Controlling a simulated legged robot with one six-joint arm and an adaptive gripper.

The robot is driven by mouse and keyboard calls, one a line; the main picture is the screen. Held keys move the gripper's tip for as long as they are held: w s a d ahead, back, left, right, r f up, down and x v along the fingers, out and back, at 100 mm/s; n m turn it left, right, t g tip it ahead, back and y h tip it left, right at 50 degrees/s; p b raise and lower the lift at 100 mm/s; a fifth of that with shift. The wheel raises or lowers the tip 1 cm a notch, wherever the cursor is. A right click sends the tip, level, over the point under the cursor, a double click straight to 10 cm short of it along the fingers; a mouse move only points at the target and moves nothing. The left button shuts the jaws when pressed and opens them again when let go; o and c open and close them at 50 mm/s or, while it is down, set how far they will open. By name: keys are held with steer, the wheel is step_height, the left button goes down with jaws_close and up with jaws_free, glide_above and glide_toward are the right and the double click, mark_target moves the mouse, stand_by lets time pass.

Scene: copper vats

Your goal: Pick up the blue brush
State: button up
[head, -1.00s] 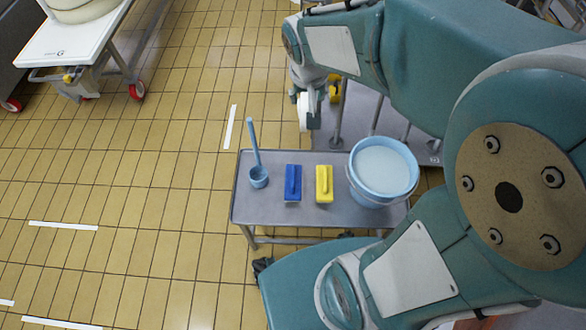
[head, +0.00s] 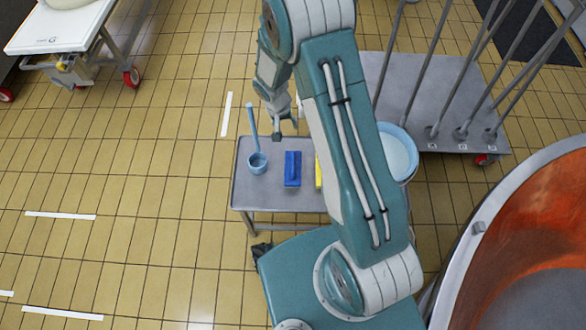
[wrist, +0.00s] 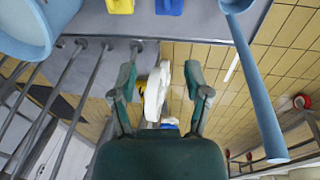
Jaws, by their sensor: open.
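The blue brush (head: 292,169) lies on the small metal table (head: 248,195), between a light blue ladle (head: 257,163) on its left and a yellow brush (head: 318,172) on its right. My arm hides most of the yellow brush. My gripper (head: 287,124) is open and empty, above the table's far edge and beyond the blue brush, apart from it. In the wrist view my open fingers (wrist: 160,72) have nothing between them. The blue brush (wrist: 168,6) and yellow brush (wrist: 119,6) show cut off at the top edge there.
A light blue bucket (head: 403,158) stands at the table's right end, partly behind my arm. The ladle's handle (wrist: 258,90) rises close on the right in the wrist view. A metal rack with poles (head: 430,90) stands behind, a copper vat (head: 530,240) at right.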

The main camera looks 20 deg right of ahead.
step_height(320, 180, down, 6)
steer(key=a, duration=0.1)
steer(key=g, duration=0.1)
glide_above(292, 162)
steer(key=f, duration=0.9)
steer(key=shift+w+a, duration=0.25)
steer(key=shift+a, duration=0.15)
steer(key=shift+f, duration=0.55)
steer(key=f, duration=0.3)
steer(key=d+f, duration=0.1)
steer(key=f, duration=0.1)
steer(key=shift+s+d, duration=0.1)
steer(key=shift+s, duration=0.15)
jaws_close()
